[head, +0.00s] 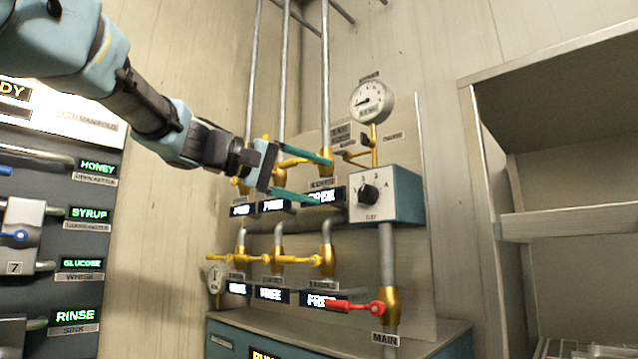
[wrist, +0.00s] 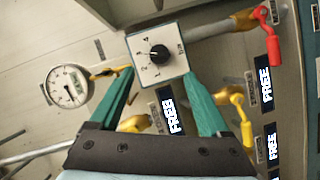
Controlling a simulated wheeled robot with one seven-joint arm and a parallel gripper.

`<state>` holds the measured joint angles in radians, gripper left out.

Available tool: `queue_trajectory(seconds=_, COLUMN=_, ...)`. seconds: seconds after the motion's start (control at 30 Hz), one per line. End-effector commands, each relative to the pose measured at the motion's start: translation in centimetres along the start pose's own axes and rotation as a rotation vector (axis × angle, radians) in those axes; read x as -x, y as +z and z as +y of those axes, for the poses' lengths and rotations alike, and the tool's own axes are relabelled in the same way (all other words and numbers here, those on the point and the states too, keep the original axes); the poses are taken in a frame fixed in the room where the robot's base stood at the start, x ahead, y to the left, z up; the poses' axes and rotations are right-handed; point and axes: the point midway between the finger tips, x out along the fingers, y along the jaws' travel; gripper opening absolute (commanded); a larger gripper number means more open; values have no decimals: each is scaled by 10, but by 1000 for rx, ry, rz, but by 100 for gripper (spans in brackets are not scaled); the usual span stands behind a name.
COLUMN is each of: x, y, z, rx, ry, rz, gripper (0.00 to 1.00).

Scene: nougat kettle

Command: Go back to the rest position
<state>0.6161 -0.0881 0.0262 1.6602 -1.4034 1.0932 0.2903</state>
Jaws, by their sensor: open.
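My gripper (head: 297,177) reaches in from the upper left in the head view, in front of the pipe panel. Its two teal fingers are apart with nothing held between them. In the wrist view my gripper (wrist: 160,95) points toward the white face of the selector box (wrist: 157,55) with its black knob. The selector box (head: 386,194) is just right of the fingertips in the head view. I cannot tell whether the fingers touch any valve. One finger partly covers the upper yellow valves.
A round gauge (head: 371,101) is above the selector box. A red-handled valve (head: 372,307) is below it, by the MAIN label. Yellow valves (head: 276,259) line the lower pipes. A labelled panel (head: 52,220) stands left, open shelving (head: 560,215) right.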

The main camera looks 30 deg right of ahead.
Motion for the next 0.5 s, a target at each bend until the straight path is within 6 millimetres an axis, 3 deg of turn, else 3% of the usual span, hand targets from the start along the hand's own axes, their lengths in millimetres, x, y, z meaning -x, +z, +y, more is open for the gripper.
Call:
queue_trajectory(seconds=0.37, x=0, y=0, z=0, rx=0, ry=0, rz=0, gripper=80)
queue_trajectory(seconds=0.5, x=1, y=-2, z=-19, rx=15, ry=-42, rz=9, gripper=80)
